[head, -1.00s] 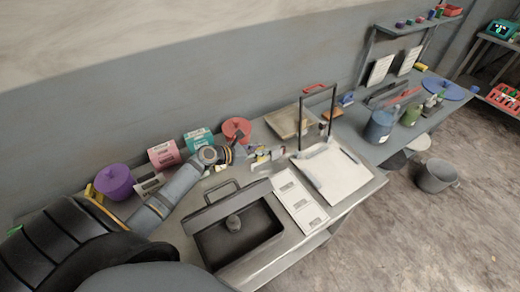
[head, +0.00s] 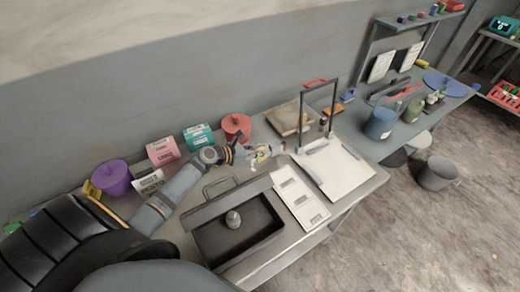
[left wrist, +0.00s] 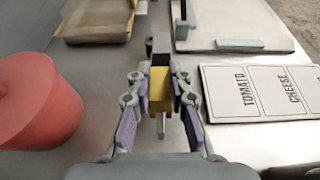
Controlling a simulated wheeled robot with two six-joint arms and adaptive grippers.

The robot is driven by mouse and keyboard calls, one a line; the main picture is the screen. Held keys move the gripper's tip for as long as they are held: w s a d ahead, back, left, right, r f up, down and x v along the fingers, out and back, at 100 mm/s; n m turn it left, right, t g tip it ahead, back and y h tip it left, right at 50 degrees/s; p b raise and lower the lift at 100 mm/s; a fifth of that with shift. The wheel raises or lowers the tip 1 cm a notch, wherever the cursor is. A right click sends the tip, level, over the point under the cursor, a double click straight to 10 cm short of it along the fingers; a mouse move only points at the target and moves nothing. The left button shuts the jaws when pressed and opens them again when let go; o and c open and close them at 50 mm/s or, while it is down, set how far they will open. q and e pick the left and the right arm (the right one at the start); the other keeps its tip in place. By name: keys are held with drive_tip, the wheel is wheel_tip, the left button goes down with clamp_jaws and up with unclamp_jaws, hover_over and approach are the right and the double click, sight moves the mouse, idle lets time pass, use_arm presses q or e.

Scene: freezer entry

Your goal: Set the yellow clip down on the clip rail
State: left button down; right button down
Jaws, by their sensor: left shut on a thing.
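The yellow clip (left wrist: 159,88) is between the purple-padded fingers of my left gripper (left wrist: 160,103) in the left wrist view, with grey parts at both its ends. The gripper is shut on it and seems to be above the grey table. In the head view my left gripper (head: 264,152) is over the back of the table, left of the white board, and the clip is too small there to make out clearly. I cannot tell which part is the clip rail. A dark upright frame (head: 334,100) stands on the white board (head: 342,172). My right gripper is not in view.
A label card (head: 299,201) and an open dark box (head: 238,238) lie in front. A tray (head: 289,119) is behind. Pink and teal boxes and a purple tub (head: 112,178) stand to the left.

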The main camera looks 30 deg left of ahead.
use_arm(q)
drive_tip(key=shift+f, duration=0.15)
drive_tip(key=c, duration=1.1)
unclamp_jaws()
drive_tip(key=shift+c, duration=0.2)
drive_tip(key=v, duration=0.7)
drive_tip(key=shift+s, duration=0.2)
drive_tip(key=shift+a, duration=0.15)
